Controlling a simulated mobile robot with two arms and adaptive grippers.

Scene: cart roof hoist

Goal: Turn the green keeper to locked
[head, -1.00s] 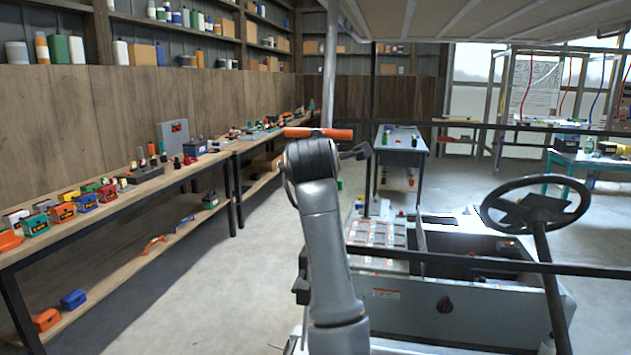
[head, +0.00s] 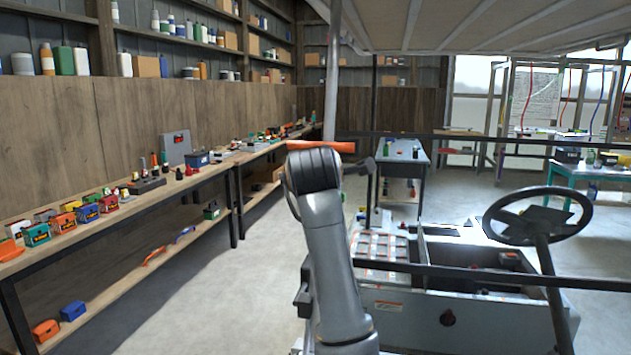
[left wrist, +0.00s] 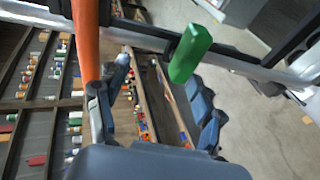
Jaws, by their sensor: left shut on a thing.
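The green keeper (left wrist: 190,52) is a rounded green block in the left wrist view, by a dark bar at the upper middle. It is apart from the orange handle (left wrist: 86,40), which comes down from the top left. The handle also shows in the head view as a level orange bar (head: 320,146) behind my arm. My left gripper (left wrist: 155,105) is at the orange handle's lower end and is shut on it. My own wrist hides most of that grip in the head view. I cannot make out the keeper in the head view. My right gripper is not in view.
The cart body (head: 430,312) with its steering wheel (head: 537,216) stands on the right, under a pale roof (head: 490,25). Dark rails (head: 470,280) cross in front. A long workbench (head: 110,215) with several boxes runs along the left wall. Clear floor lies between.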

